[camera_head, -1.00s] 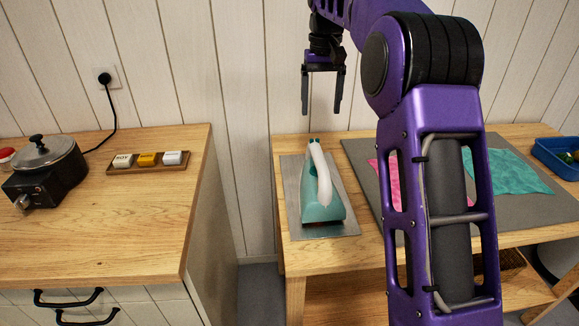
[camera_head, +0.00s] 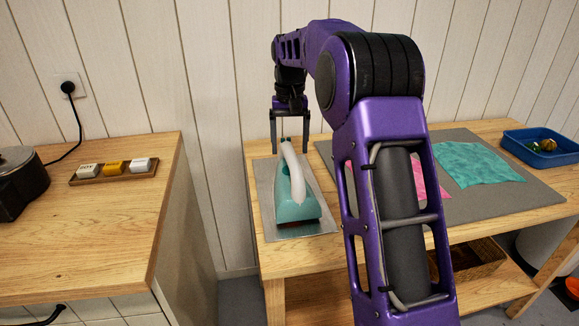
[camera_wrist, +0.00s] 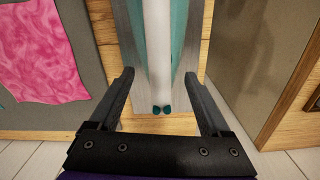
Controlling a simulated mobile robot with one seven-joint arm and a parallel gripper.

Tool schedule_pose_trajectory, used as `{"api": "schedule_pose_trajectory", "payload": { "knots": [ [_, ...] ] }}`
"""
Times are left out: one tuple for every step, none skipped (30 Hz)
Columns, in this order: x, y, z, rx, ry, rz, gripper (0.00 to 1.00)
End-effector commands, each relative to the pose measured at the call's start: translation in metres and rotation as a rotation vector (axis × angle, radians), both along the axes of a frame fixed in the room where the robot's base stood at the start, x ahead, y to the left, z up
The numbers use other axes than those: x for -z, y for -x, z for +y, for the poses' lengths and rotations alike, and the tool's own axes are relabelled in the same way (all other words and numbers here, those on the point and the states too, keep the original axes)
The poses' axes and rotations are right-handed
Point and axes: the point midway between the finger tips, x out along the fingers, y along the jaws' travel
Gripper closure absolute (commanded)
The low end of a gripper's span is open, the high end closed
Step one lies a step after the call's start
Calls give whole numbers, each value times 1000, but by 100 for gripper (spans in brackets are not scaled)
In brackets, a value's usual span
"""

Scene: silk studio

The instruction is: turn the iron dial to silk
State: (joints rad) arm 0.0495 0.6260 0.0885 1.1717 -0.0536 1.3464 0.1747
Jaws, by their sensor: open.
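The iron (camera_head: 296,192) is teal with a pale handle and stands on a grey metal plate (camera_head: 262,186) on the right-hand table. My gripper (camera_head: 290,150) is open and empty, above the handle's far end, with its fingers pointing down. In the wrist view the iron's white handle (camera_wrist: 157,55) lies between and beyond the open fingers (camera_wrist: 163,90). Two small dark teal knobs (camera_wrist: 162,109) show at the handle's end. Which of these is the dial, and its setting, I cannot tell.
A grey mat (camera_head: 460,205) with pink cloth (camera_head: 430,180) and teal cloth (camera_head: 478,165) lies right of the iron. A blue tray (camera_head: 515,146) is farther right. The left counter (camera_head: 100,225) holds a block rack (camera_head: 80,180) and a dark pot (camera_head: 22,185). A gap separates the furniture.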

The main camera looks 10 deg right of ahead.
Motion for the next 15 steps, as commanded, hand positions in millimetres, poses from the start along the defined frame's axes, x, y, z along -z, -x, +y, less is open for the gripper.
{"api": "schedule_pose_trajectory", "payload": {
  "knots": [
    [14,1,0,0,0,4,19],
    [19,0,0,0,1,3,19],
    [26,0,0,0,1,2,19],
    [30,1,0,0,1,3,19],
    [35,0,0,0,1,2,19],
    [39,0,0,0,1,1,19],
    [43,0,0,0,1,1,19],
    [46,0,0,0,1,1,19],
    [49,0,-1,0,1,0,19],
    [51,0,0,0,1,0,19],
    [52,0,0,0,1,0,19],
    [54,0,0,0,1,0,19],
    [55,0,0,1,1,0,19],
    [55,0,0,1,1,0,19],
    [55,0,0,1,1,0,19]
  ]
}}
